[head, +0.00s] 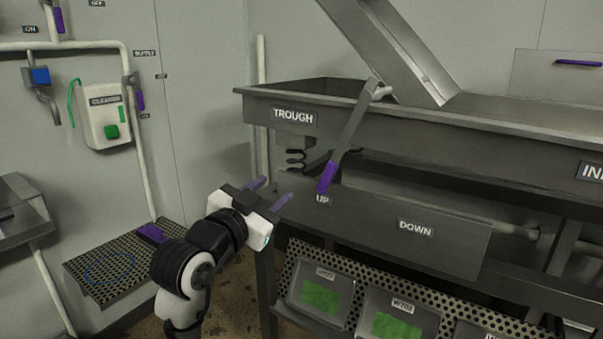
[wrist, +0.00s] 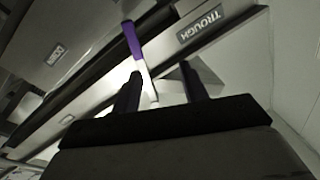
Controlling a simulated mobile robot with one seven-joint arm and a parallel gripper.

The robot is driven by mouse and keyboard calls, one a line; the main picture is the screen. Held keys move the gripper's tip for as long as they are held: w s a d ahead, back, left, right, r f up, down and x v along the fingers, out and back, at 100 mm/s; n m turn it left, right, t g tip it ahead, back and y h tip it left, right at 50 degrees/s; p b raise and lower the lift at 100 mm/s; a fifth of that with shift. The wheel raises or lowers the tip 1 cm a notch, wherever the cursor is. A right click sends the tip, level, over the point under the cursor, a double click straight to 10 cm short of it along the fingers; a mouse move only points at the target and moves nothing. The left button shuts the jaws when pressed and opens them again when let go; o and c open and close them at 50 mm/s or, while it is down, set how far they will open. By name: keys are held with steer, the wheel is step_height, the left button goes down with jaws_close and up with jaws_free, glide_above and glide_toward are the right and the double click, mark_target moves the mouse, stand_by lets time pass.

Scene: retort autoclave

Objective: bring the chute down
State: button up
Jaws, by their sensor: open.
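The chute (head: 392,48) is a grey metal channel that slopes steeply up and left from the trough table. A flat metal lever (head: 352,128) hangs from a pivot at the trough's front edge. Its purple grip (head: 328,178) is at the UP label (head: 322,200), left of the DOWN label (head: 415,230). My gripper (head: 270,192) is open and empty, left of the purple grip and apart from it. In the wrist view the purple grip (wrist: 132,42) shows beyond my open fingers (wrist: 160,82), toward the left finger.
The trough (head: 310,88) and its front panel stand close on the right. A perforated step (head: 115,262), a CLEANER box (head: 106,122) and pipes are at the left. Open floor shows around my arm.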

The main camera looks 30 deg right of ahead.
steer(key=m+g, duration=0.1)
steer(key=g, duration=0.1)
glide_toward(326, 178)
steer(key=p+x, duration=0.3)
steer(key=x, duration=0.7)
steer(key=shift+w+d, duration=0.15)
steer(key=shift+d, duration=0.2)
jaws_close()
